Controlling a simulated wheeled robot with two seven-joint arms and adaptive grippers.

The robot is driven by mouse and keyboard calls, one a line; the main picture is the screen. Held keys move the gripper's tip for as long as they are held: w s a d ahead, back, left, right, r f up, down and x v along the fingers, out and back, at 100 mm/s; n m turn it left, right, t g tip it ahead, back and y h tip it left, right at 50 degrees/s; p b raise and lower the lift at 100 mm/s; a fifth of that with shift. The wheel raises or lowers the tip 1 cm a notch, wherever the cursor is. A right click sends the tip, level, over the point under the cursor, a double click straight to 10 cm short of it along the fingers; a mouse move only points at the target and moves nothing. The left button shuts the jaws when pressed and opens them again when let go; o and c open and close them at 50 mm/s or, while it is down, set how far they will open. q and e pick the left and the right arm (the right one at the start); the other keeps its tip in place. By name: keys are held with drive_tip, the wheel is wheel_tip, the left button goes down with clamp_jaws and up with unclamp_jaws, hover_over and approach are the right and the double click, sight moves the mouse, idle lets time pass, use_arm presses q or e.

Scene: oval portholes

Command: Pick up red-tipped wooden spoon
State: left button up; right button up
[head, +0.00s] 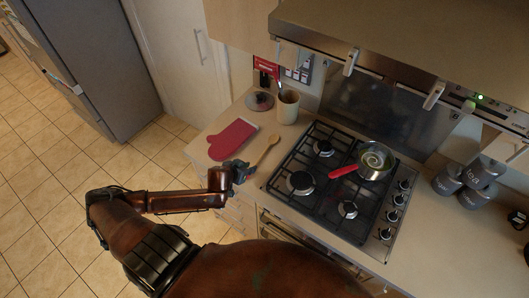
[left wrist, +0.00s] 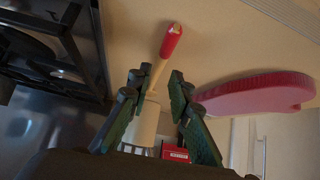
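The wooden spoon (head: 265,151) lies on the counter between the red mitt and the hob, its bowl end away from me. In the left wrist view its red tip (left wrist: 171,41) points toward the top, and its pale shaft (left wrist: 157,70) runs down between my fingertips. My left gripper (head: 240,171) is at the counter's front edge, by the near end of the spoon. In the left wrist view the left gripper (left wrist: 156,82) is open, with a finger on each side of the shaft. Whether the fingers touch it I cannot tell. My right gripper is not in view.
A red oven mitt (head: 233,139) lies left of the spoon. A utensil crock (head: 288,107) stands behind it. The gas hob (head: 318,181) is close on the right, with a red-handled pan (head: 374,163) on it. A range hood (head: 400,62) hangs above.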

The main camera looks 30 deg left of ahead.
use_arm(q)
drive_tip(key=x, duration=0.4)
drive_tip(key=shift+w+f, duration=0.1)
drive_tip(key=shift+w, duration=0.05)
clamp_jaws()
